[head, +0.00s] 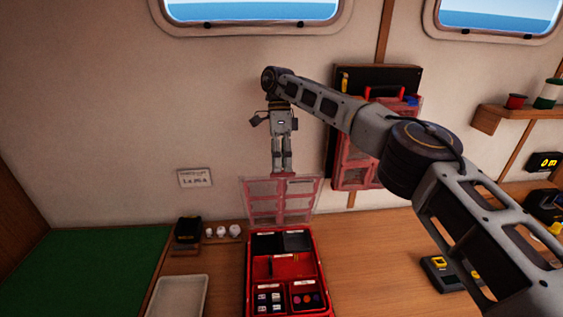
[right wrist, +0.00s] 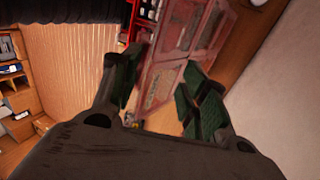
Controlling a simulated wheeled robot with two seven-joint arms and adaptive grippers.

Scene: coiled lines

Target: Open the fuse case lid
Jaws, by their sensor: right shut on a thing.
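The red fuse case (head: 248,290) sits on the wooden bench, with dark, red and small coloured contents in its compartments. Its clear pinkish lid (head: 266,207) with a red frame is swung up at the back edge, so the inside lies uncovered. My right gripper (head: 281,172) points down at the middle of the lid's upper edge and is shut on it. In the right wrist view the lid (right wrist: 185,45) runs between the green-padded fingers (right wrist: 160,97); the exact contact is partly hidden. My left gripper is not in view.
A black wall panel (head: 390,76) with a red clear-fronted case (head: 358,165) hangs right of the gripper. A pale tray (head: 178,298), a black box (head: 187,233) and small white items stand left of the case. A green mat (head: 90,265) lies far left.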

